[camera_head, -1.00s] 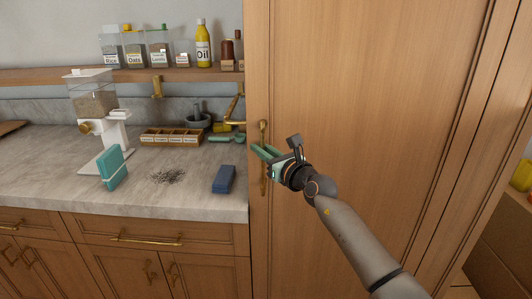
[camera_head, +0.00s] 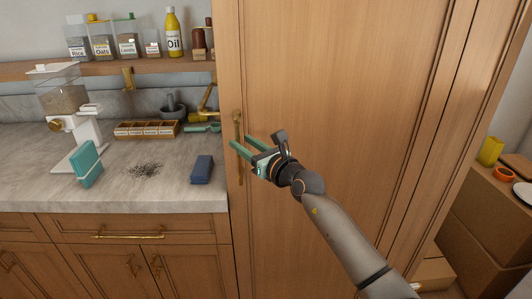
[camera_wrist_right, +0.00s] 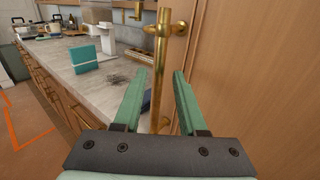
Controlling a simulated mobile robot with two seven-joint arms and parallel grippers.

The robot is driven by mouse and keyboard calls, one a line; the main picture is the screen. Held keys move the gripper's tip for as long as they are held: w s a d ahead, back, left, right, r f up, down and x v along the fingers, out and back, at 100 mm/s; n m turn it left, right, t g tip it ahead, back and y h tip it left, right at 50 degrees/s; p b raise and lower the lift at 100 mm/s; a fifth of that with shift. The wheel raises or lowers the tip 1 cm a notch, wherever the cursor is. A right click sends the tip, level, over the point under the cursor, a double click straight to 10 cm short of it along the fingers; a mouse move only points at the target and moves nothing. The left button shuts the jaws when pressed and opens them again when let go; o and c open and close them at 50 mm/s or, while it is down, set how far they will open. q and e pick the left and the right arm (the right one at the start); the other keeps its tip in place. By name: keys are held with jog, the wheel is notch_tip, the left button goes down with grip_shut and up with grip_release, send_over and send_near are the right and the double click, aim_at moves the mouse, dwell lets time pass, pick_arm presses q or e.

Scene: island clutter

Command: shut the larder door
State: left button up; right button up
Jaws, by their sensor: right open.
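The larder door (camera_head: 345,90) is a tall wooden panel right of the counter, with a vertical brass handle (camera_head: 238,124) near its left edge. I cannot tell whether it stands slightly ajar. My right gripper (camera_head: 240,141) is at the handle, with its green fingers apart and nothing held. In the right wrist view the handle (camera_wrist_right: 161,45) shows between the open fingertips (camera_wrist_right: 161,71); I cannot tell whether they touch it. The fingers and gripper body hide part of the handle. My left gripper is not in view.
The counter (camera_head: 115,190) left of the door holds a grain dispenser (camera_head: 62,100), a teal box (camera_head: 87,165), dark crumbs (camera_head: 148,170) and a blue block (camera_head: 202,169). A shelf (camera_head: 120,68) carries jars and an oil bottle. Cardboard boxes (camera_head: 480,225) stand at the far right.

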jog(key=v, duration=0.9)
jog(key=shift+s+d+p, duration=0.15)
jog(key=shift+p, duration=0.15)
jog(key=shift+f, duration=0.1)
jog(key=s+d+f+m+t+h, duration=0.1)
jog(key=s+d+f+m+h, duration=0.2)
jog(key=s+d+f+m, duration=0.5)
jog(key=s+d+f+m+t+h, duration=0.1)
jog(key=s+f+m+h, duration=0.1)
jog(key=f+m, duration=0.75)
jog(key=s+d+f+m+t+h, duration=0.1)
jog(key=s+d+f+m+h, duration=0.3)
jog(key=m, duration=0.9)
jog(key=s+d+f+m+g, duration=0.2)
jog(key=s+f+m, duration=0.3)
jog(key=s+f, duration=0.3)
jog(key=s+d+f+m+g, duration=0.2)
jog(key=s+f+m+g, duration=0.3)
jog(key=s+f, duration=0.3)
jog(key=s+m, duration=0.1)
jog(key=s, duration=0.2)
jog(key=shift+f+g, duration=0.2)
jog(key=shift+g, duration=0.1)
